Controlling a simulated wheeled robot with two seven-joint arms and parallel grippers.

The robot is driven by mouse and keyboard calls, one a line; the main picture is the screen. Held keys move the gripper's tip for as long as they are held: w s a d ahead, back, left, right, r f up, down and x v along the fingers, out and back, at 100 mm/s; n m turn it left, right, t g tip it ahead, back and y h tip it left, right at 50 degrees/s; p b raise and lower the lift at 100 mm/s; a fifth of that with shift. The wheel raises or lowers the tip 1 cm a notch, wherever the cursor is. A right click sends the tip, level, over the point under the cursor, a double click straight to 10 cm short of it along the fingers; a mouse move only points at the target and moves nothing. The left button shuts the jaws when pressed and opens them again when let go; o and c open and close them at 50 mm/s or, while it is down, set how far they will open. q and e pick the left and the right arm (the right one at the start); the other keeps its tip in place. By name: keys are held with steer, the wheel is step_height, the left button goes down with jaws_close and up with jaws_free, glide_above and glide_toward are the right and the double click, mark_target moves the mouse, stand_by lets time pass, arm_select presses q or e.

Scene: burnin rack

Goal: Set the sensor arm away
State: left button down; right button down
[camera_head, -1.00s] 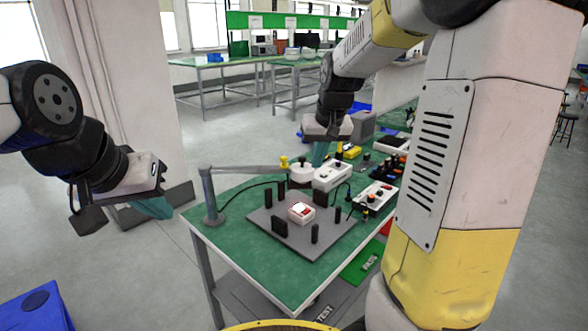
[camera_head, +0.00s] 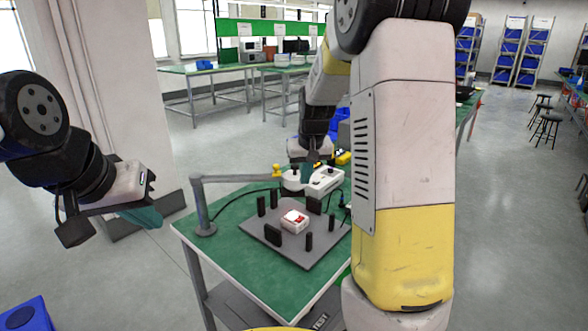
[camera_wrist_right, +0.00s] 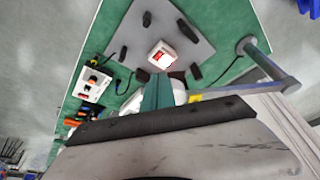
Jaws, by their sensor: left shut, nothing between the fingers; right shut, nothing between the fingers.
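The sensor arm (camera_head: 236,179) is a grey bar on a post (camera_head: 201,208) at the green table's left corner. It reaches right over the rear of a grey plate, ending in a white head (camera_head: 291,181) with a yellow knob (camera_head: 277,171). The bar also shows at right in the right wrist view (camera_wrist_right: 250,90). My right gripper (camera_head: 308,173) is shut, pointing down beside the white head, on its right; I cannot tell if they touch. Its teal fingers (camera_wrist_right: 157,92) partly hide the white head in the wrist view. My left gripper (camera_head: 150,217) is shut and empty, left of the table.
The grey plate (camera_head: 300,255) carries a small white box with a red part (camera_head: 294,222) and several upright black blocks (camera_head: 273,236). A white control box (camera_head: 327,180) and cables lie behind. A white pillar (camera_head: 120,90) stands behind my left arm. My right arm hides the table's right side.

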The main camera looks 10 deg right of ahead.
steer(key=w+f, duration=0.5)
steer(key=w, duration=0.1)
steer(key=shift+f, duration=0.1)
stand_by(0.3)
